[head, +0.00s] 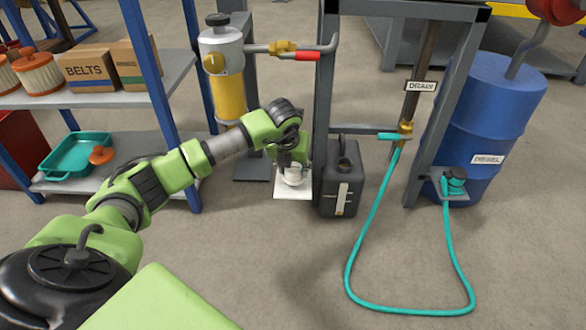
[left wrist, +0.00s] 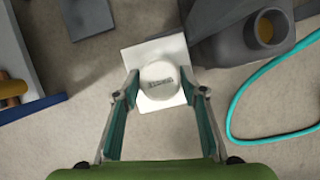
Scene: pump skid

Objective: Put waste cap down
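The white waste cap (left wrist: 158,80), with dark lettering on its top, sits on a square white plate (left wrist: 140,57) in the left wrist view. In the head view the cap (head: 293,176) shows under my left gripper (head: 291,172), above the plate (head: 290,192). The gripper's two fingers (left wrist: 162,92) stand on either side of the cap with narrow gaps, and the gripper looks open. The dark grey waste can (head: 341,185) stands just right of the plate. Its uncapped mouth (left wrist: 265,28) shows in the left wrist view. My right gripper is not in view.
A teal hose (head: 355,255) loops on the floor from the drain valve (head: 404,132) to a holder by the blue diesel drum (head: 485,105). Grey skid posts (head: 322,90) rise behind the can. A shelf (head: 110,98) stands left; the front floor is open.

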